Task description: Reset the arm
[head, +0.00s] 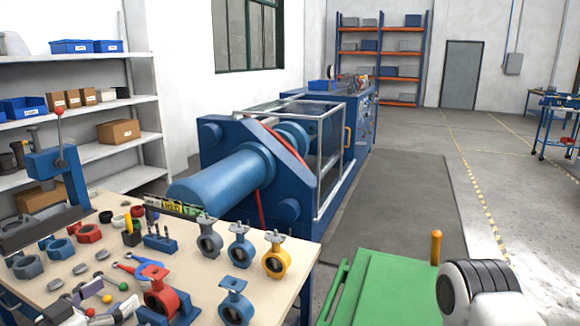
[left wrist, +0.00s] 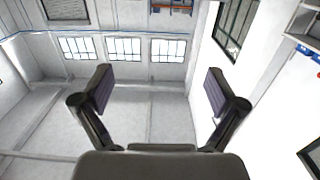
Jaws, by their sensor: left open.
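My left gripper (head: 98,300) shows at the bottom left of the head view, in front of the worktable's near part. Part of it is cut off by the frame's lower edge. In the left wrist view its two dark fingers (left wrist: 158,90) stand wide apart with nothing between them. That view looks toward windows, pale walls and ceiling, with no table in it. A white and black link of my right arm (head: 490,292) shows at the bottom right of the head view. My right gripper is outside both views.
The wooden worktable (head: 300,250) holds a red valve (head: 160,292), a yellow valve (head: 277,257), several blue and grey valves and loose parts. A blue hand press (head: 58,175) stands at its left. A green cart (head: 375,290) is beside it. A large blue machine (head: 225,175) stands behind.

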